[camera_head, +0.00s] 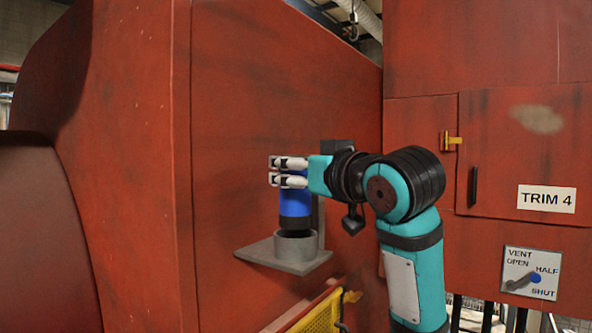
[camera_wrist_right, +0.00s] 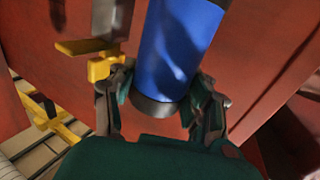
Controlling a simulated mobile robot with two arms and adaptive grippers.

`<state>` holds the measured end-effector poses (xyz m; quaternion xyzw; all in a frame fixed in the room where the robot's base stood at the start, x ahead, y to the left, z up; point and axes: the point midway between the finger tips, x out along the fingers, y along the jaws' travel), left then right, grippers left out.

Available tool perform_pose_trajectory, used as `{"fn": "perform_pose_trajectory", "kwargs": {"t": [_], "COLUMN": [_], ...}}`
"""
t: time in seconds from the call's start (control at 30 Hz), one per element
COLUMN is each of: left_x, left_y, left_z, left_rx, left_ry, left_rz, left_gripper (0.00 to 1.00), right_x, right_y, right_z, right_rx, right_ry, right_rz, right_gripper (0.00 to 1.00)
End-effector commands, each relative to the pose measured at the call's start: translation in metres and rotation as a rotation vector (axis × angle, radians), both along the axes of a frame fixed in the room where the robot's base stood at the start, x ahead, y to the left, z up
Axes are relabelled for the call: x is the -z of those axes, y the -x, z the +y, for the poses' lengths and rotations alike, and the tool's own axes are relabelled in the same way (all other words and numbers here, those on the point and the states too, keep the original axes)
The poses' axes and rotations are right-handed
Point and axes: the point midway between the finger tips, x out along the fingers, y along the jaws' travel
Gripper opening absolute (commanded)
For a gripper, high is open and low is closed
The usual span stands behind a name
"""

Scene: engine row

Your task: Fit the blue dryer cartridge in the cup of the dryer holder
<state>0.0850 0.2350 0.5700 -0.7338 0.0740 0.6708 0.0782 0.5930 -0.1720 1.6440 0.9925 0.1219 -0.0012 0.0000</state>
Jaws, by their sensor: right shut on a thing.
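The blue dryer cartridge (camera_head: 295,203) is upright, with a black band at its lower end. My right gripper (camera_head: 288,172) is shut on its upper part, coming from the right. The grey cup (camera_head: 296,247) of the dryer holder stands on a flat grey bracket (camera_head: 262,250) on the red wall. The cartridge's lower end is at the cup's mouth; its very bottom is hidden by the rim, and I cannot tell how deep it sits. In the right wrist view the cartridge (camera_wrist_right: 178,45) is between the fingers (camera_wrist_right: 162,105). My left gripper is not in view.
A yellow guard (camera_head: 322,312) is below the bracket. To the right is a red cabinet with a yellow latch (camera_head: 451,141), a TRIM 4 label (camera_head: 546,199) and a vent switch plate (camera_head: 531,272). The red wall is close behind the cartridge.

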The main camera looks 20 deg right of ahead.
Motion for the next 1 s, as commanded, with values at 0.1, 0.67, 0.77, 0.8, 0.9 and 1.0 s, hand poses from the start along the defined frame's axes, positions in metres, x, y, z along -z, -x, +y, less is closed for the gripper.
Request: {"fn": "perform_pose_trajectory", "kwargs": {"t": [0.1,0.67,0.77,0.8,0.9,1.0], "left_x": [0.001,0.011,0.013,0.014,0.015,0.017], "left_y": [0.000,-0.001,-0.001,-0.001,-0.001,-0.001], "left_z": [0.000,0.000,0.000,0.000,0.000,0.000], "left_rx": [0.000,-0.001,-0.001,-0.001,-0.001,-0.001], "left_ry": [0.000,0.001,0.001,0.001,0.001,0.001], "left_rz": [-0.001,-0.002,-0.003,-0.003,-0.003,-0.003], "left_gripper": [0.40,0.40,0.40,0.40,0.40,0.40], "right_x": [0.000,0.014,0.017,0.018,0.020,0.023], "right_y": [0.000,0.000,0.000,0.000,0.000,0.000], "right_z": [0.000,0.000,0.000,0.000,0.000,0.000], "right_rx": [0.000,0.000,0.000,0.000,0.000,0.000], "right_ry": [0.000,0.000,0.000,0.000,0.000,0.000], "right_rz": [-0.002,-0.002,-0.002,-0.002,-0.002,-0.002], "right_gripper": [0.09,0.09,0.09,0.09,0.09,0.09]}}
